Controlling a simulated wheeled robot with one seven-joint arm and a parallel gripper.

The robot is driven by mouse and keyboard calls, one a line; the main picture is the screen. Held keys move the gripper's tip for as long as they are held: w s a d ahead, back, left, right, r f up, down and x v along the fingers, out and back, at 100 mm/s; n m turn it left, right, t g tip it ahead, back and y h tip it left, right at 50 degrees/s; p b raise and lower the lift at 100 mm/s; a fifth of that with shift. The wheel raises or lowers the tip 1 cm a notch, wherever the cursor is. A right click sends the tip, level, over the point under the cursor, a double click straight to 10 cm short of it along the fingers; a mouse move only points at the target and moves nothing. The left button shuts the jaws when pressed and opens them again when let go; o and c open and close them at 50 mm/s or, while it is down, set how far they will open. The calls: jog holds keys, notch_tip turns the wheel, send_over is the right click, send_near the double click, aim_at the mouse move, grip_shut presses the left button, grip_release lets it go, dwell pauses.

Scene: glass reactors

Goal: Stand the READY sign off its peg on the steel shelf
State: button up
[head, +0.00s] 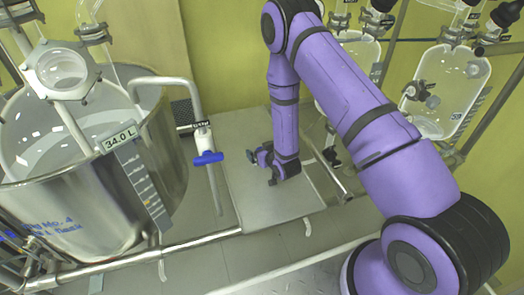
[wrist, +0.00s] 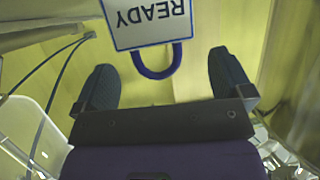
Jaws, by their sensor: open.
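The READY sign (wrist: 152,22) is a white plate with a blue border and dark letters, upside down at the top of the wrist view, its upper part cut off. A blue loop (wrist: 160,73) sticks out from its lower edge. My gripper (wrist: 160,60) is open, with one dark finger on each side of the loop and clear gaps to both. The loop is not held. In the head view my gripper (head: 262,168) points down over a flat grey panel (head: 290,205), which may be the steel shelf. I cannot make out the sign or its peg there.
A large steel vessel (head: 165,175) with a 34.0 L tag (head: 120,142) stands left. A pipe with a blue valve handle (head: 208,158) rises beside my gripper. Glass reactors (head: 445,90) hang at right. A steel rail (head: 190,243) runs along the front.

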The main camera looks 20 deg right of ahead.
jog(key=v, duration=1.2)
notch_tip(320, 180, up, 26)
jog(key=d+m+g+h, duration=0.1)
jog(key=d+g+h, duration=0.1)
jog(key=d+g, duration=0.15)
jog(key=s+r+g, duration=0.1)
jog(key=s+r, duration=0.4)
jog(key=s, duration=0.4)
jog(key=s+r+g, duration=0.2)
jog(key=s+r, duration=0.4)
jog(key=s, duration=0.3)
jog(key=s+d+r+m+g, duration=0.1)
jog(key=s+r, duration=0.5)
jog(key=s, duration=0.3)
jog(key=shift+r+g, duration=0.15)
jog(key=shift+g, duration=0.2)
jog(key=shift+w, duration=0.1)
